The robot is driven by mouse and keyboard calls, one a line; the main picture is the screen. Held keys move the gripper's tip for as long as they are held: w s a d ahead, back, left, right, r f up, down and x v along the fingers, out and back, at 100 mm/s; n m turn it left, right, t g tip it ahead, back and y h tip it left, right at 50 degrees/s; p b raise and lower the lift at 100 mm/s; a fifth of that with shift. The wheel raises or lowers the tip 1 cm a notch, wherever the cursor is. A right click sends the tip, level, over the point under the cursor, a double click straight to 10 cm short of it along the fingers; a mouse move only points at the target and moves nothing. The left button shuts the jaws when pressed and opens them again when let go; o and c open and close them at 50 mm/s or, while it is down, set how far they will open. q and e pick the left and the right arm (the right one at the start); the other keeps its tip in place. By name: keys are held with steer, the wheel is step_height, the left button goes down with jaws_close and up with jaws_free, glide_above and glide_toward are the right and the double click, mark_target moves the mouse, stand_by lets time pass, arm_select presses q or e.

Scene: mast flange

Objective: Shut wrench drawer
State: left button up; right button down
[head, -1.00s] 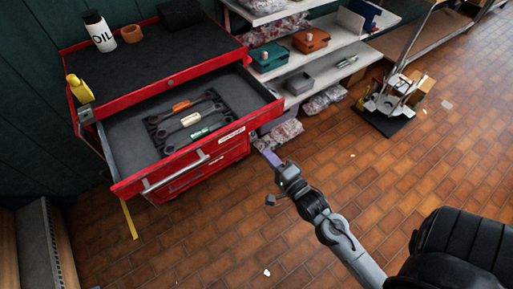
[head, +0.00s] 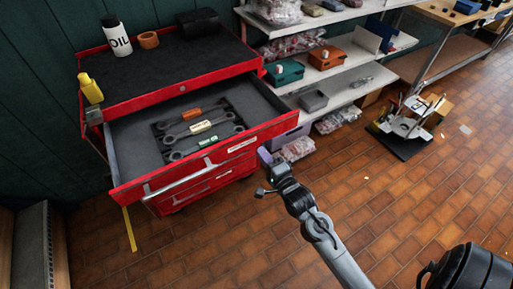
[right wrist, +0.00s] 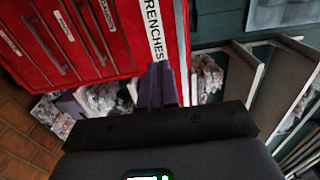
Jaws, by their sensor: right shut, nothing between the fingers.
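The wrench drawer (head: 133,140) of the red tool cabinet stands pulled far out. Several wrenches (head: 203,133) lie in a dark holder inside it. Its red front carries a long handle (head: 178,177) and a white label, which reads "RENCHES" in the right wrist view (right wrist: 153,32). My right gripper (head: 265,155) is shut and empty, just in front of the right part of the drawer front. In the right wrist view its purple fingertips (right wrist: 160,72) are close to the label's end; I cannot tell if they touch. My left gripper is out of view.
An oil bottle (head: 116,37), a brown cup (head: 149,40) and a dark box stand on the cabinet top. A yellow bottle (head: 90,88) is at its left side. Shelves (head: 340,92) with boxes and bags stand right of the cabinet. The brick floor in front is largely clear.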

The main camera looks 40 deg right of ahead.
mark_target(251, 140)
steer(key=x, duration=0.4)
steer(key=shift+b, duration=0.35)
steer(key=shift+w, duration=0.25)
